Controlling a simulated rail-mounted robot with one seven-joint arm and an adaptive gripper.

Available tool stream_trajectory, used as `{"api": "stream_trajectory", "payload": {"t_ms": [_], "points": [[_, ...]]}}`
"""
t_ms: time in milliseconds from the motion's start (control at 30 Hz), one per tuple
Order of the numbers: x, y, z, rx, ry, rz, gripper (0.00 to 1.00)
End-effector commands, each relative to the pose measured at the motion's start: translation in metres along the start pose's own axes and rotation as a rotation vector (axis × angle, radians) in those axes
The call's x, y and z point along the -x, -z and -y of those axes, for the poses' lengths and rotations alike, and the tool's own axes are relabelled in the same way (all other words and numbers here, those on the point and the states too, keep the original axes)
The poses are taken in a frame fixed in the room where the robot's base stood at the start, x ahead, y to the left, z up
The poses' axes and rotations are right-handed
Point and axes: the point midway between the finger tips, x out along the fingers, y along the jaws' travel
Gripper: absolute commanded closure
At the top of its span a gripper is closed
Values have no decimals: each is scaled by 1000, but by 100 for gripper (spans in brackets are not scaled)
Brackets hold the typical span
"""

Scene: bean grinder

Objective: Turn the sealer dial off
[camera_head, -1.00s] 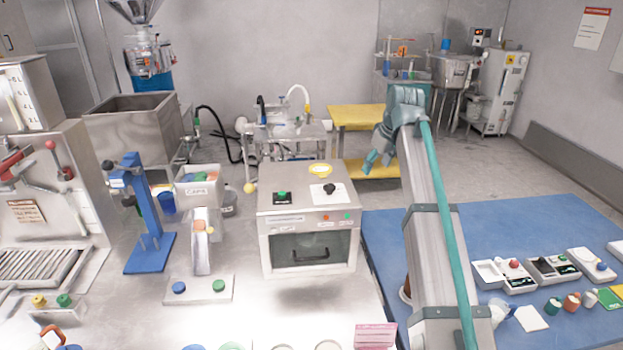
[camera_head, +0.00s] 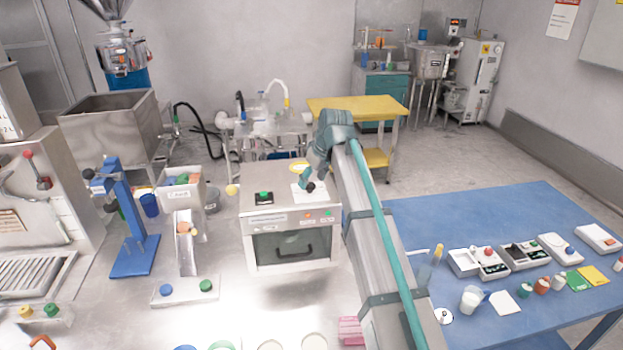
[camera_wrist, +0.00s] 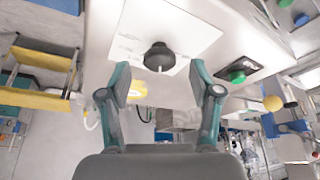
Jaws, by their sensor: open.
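The sealer seems to be the boxy metal machine (camera_head: 290,222) with a front window and handle, in the middle of the head view. Its black dial (camera_wrist: 158,57) sits on a white plate (camera_wrist: 181,25) on the machine's top. A pale pointer shows on the dial, but I cannot read its setting. In the head view the dial (camera_head: 310,187) is partly hidden by my gripper (camera_head: 309,179), which is over the plate. In the wrist view my gripper (camera_wrist: 161,83) is open and empty, its fingers apart with the dial ahead between them.
A green button (camera_wrist: 237,76) on a black panel is beside the plate. A yellow ring (camera_head: 299,167) lies at the machine's back edge. A blue press (camera_head: 127,225) and a caps bin (camera_head: 181,195) stand to the left. A blue table (camera_head: 470,225) with small devices is at right.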

Motion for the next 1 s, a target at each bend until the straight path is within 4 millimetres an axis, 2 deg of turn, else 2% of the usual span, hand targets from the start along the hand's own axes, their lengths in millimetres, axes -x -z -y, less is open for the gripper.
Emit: {"api": "stream_trajectory", "payload": {"t_ms": [200,500,833,867,1000], "points": [[-14,0,0,0,0,0,36],[-15,0,0,0,-1,-1,38],[-15,0,0,0,0,-1,93],[-15,0,0,0,0,-1,96],[-15,0,0,4,2,-1,96]]}}
